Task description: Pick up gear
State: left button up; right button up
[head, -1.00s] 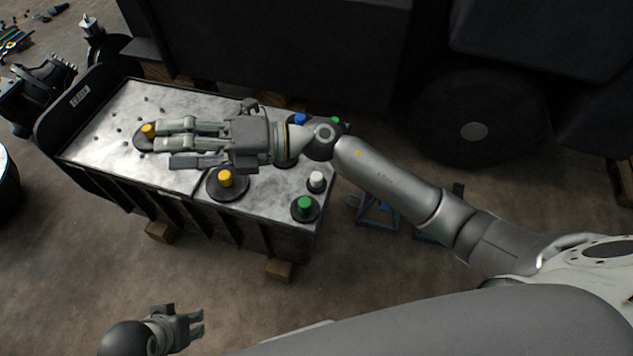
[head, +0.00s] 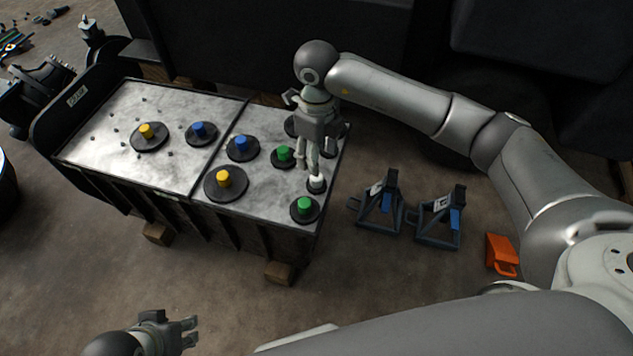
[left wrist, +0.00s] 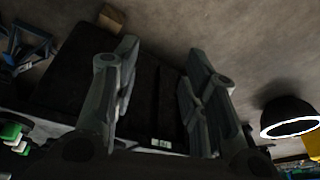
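Several dark gears with coloured knobs sit on a metal-topped box (head: 110,165). Two are yellow-knobbed, at far left (head: 148,141) and front centre (head: 222,193). Two are blue-knobbed (head: 201,133) (head: 241,148); two are green-knobbed (head: 284,157) (head: 304,209). A small white-knobbed gear (head: 316,187) is at the right edge. My right gripper (head: 312,174) points down right over it, covering its top; contact and finger spacing are unclear. Gears behind that gripper are partly hidden. My left gripper (head: 190,330) is low in front of the box, open and empty; its spread fingers show in the left wrist view (left wrist: 160,85).
Two blue-grey stands (head: 380,210) (head: 440,222) and an orange object (head: 502,254) are on the floor right of the box. Large dark machinery (head: 270,45) stands behind. Wooden blocks (head: 279,272) support the box. The floor in front is clear.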

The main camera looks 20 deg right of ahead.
aim_at(316, 182)
notch_tip(316, 182, down, 4)
jog(key=shift+r, duration=0.15)
notch_tip(316, 182, down, 4)
jog(key=shift+s+a+f+b, duration=0.15)
jog(key=shift+f+b, duration=0.1)
jog(key=shift+b, duration=0.6)
jog(key=shift+f, duration=0.15)
pick_arm(q)
jog(key=w+t, duration=0.1)
jog(key=w+d+t, duration=0.1)
jog(key=w, duration=0.3)
jog(key=shift+w+d+r+t+h, duration=0.2)
jog(key=shift+d+r+t+h, duration=0.1)
jog(key=shift+d+t, duration=0.1)
pick_arm(e)
jog(key=shift+c, duration=0.2)
jog(key=c, duration=1)
pick_arm(q)
jog(key=shift+a, duration=0.1)
pick_arm(e)
jog(key=shift+c, duration=0.2)
